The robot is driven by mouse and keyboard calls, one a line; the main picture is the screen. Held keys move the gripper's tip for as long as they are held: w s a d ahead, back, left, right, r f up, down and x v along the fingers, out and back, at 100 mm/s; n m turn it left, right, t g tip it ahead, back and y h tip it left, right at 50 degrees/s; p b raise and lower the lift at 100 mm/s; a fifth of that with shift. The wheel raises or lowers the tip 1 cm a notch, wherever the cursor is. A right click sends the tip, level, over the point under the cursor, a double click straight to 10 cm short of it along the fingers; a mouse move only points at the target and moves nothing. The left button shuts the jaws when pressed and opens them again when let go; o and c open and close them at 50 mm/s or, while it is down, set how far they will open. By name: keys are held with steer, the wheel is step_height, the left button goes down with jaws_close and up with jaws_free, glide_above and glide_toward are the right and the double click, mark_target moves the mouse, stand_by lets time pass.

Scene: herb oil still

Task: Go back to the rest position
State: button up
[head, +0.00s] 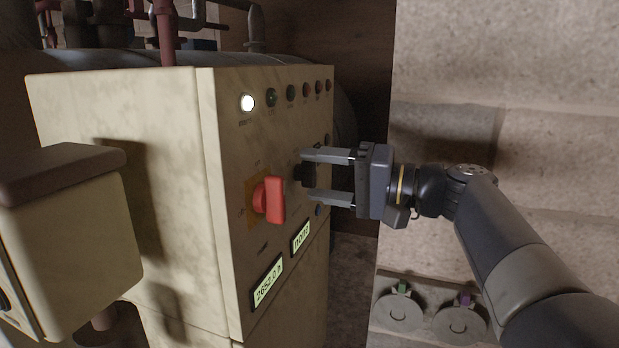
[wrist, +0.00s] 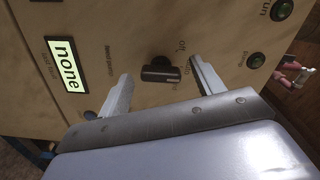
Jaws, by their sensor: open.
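My gripper (head: 306,176) is open in front of the control panel (head: 228,150) of a cream cabinet. Its two fingers lie one above the other in the head view, on either side of a small black knob (head: 305,174). The wrist view shows the black knob (wrist: 160,70) between the two spread fingers, with gaps on both sides. The fingertips are close to the panel; I cannot tell whether they touch it. My arm reaches in from the lower right.
A red switch (head: 273,199) sticks out left of my gripper. Two lit displays (head: 268,281) sit below it, and a white lamp (head: 247,103) glows above. A cream box (head: 70,240) stands at front left. A stone wall (head: 500,60) with round discs (head: 400,309) is at right.

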steer(key=n, duration=0.5)
steer(key=shift+n, duration=0.4)
steer(key=b+v, duration=0.3)
steer(key=v, duration=0.7)
steer(key=shift+d, duration=0.35)
steer(key=shift+s+r, duration=0.15)
steer(key=shift+s, duration=0.05)
